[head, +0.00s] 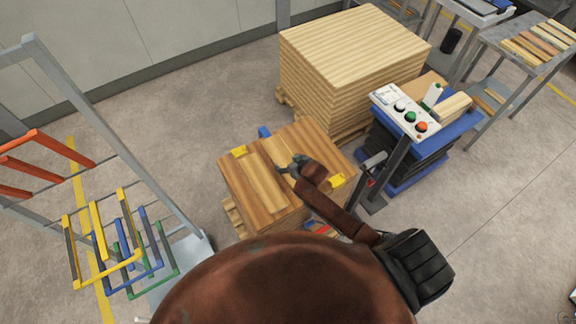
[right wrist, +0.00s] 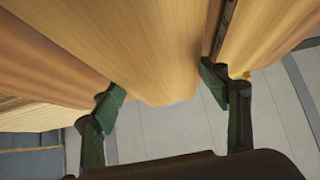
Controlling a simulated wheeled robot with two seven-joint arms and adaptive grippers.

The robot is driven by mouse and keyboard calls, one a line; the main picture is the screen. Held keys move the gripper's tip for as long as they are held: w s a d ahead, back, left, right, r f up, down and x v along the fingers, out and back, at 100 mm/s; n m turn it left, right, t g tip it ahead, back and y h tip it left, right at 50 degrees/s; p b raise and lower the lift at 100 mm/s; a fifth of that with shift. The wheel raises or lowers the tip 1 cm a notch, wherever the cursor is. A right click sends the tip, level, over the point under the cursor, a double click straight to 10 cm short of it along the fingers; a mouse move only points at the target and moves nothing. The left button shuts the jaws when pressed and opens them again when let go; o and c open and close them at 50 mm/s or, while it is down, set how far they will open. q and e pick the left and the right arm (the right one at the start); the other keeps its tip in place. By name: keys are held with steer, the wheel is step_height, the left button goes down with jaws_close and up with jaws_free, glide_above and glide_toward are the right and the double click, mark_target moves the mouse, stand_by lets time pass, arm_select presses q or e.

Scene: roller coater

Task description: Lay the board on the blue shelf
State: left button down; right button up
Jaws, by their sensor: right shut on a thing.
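My right gripper (head: 294,170) is over the low stack of boards in the head view. It is shut on a light-brown board (head: 262,184), which lies among other boards on the stack. In the right wrist view the board (right wrist: 150,45) runs between the two green-tipped fingers (right wrist: 162,90), with darker wood on both sides. The blue shelf (head: 152,238) is a thin open frame on the rack at the left, between yellow and green frames. It is empty. My left gripper is out of view.
The rack's grey upright (head: 130,155) stands between the stack and the shelves, with orange shelves (head: 40,140) higher up. A tall pile of pale boards (head: 350,55) stands behind. A control panel (head: 405,112) is close on the right. Bare floor (head: 165,130) lies between rack and stack.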

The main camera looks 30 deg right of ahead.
steer(key=shift+f, duration=1)
steer(key=shift+f, duration=0.1)
steer(key=o, duration=1.6)
steer(key=shift+s+f, duration=0.1)
